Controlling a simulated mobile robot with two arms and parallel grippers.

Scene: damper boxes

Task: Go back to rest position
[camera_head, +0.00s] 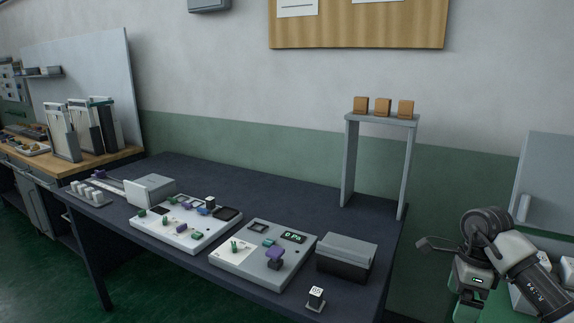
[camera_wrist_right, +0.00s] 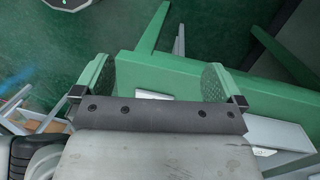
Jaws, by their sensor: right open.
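My right arm is at the right edge of the head view, beyond the right end of the dark table (camera_head: 300,192). In the right wrist view, my right gripper (camera_wrist_right: 157,76) is open, with its two green fingers wide apart. Nothing is held between them. Below the fingers is a green surface, with the dark green floor beyond. My left gripper is not in the head view.
A grey cabinet (camera_head: 548,180) is at right.

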